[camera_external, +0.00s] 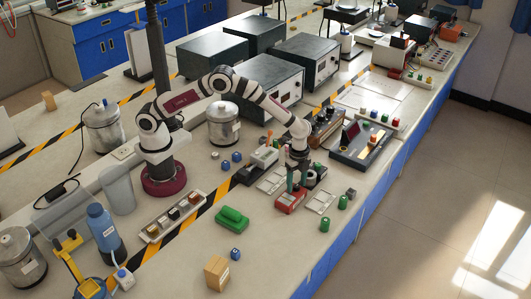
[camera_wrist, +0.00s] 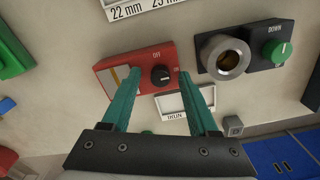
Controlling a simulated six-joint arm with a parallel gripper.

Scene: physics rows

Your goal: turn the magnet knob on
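A red box (camera_wrist: 138,72) carries a round black knob (camera_wrist: 160,75) with a small white mark and the word "Off" above it. In the external view the red box (camera_external: 290,204) sits on the bench below my gripper (camera_external: 297,183). In the wrist view my gripper (camera_wrist: 158,73) is open, its two teal fingers apart. The knob appears between the fingertips, with a gap on each side. I cannot tell how far the tips are above the box. The knob itself is hidden in the external view.
A black box with a metal ring (camera_wrist: 222,56) and a green knob (camera_wrist: 277,52) stands right of the red box. A white-framed tray (camera_wrist: 178,103) lies just in front. A green object (camera_external: 231,218) and a wooden block (camera_external: 216,273) are on the bench.

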